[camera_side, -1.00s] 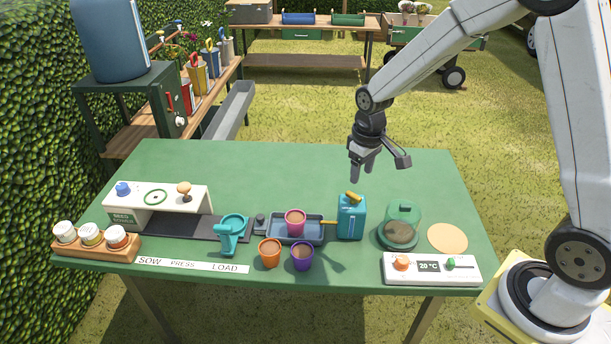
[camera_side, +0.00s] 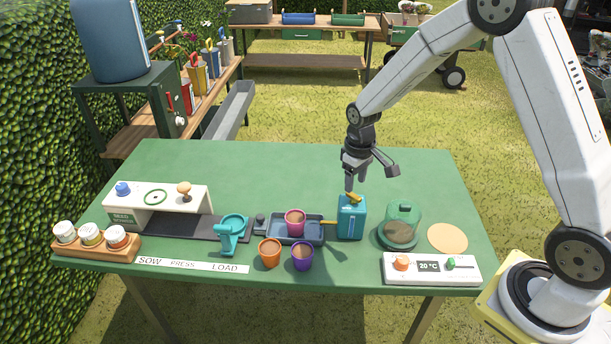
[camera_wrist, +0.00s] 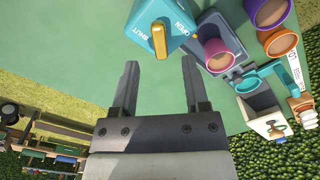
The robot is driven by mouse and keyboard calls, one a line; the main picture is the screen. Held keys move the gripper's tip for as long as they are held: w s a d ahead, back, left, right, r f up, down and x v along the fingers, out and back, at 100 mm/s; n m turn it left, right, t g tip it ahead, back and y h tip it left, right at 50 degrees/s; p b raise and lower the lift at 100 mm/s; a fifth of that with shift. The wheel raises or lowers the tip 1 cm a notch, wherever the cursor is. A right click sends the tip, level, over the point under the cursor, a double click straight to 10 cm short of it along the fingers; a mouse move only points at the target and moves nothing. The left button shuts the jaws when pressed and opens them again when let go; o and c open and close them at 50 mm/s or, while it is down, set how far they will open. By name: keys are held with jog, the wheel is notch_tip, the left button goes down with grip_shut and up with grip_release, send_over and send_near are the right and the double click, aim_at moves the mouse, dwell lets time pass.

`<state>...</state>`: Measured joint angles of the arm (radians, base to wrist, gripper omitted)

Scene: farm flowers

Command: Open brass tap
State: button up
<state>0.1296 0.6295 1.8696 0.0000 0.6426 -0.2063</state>
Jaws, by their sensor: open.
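The brass tap (camera_side: 354,197) is a small brass lever on top of the teal watering tank (camera_side: 351,220), right of the middle of the green table. In the wrist view the tap (camera_wrist: 159,39) lies on the tank's top (camera_wrist: 148,18) between the printed words SHUT and OPEN, its end pointing toward my gripper. My gripper (camera_side: 352,185) is just above and behind the tap. In the wrist view my open fingers (camera_wrist: 160,72) are empty, with the tap slightly beyond their tips. Whether a finger touches the tap cannot be told.
A grey tray (camera_side: 314,231) with a pink pot (camera_side: 295,221) stands left of the tank. An orange pot (camera_side: 269,252) and a purple pot (camera_side: 302,256) stand in front. A glass dome (camera_side: 403,219) is to the right. The table's back is clear.

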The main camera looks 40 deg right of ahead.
aim_at(354, 194)
jog(key=shift+f, duration=1.95)
jog(key=shift+c, duration=0.2)
grip_shut()
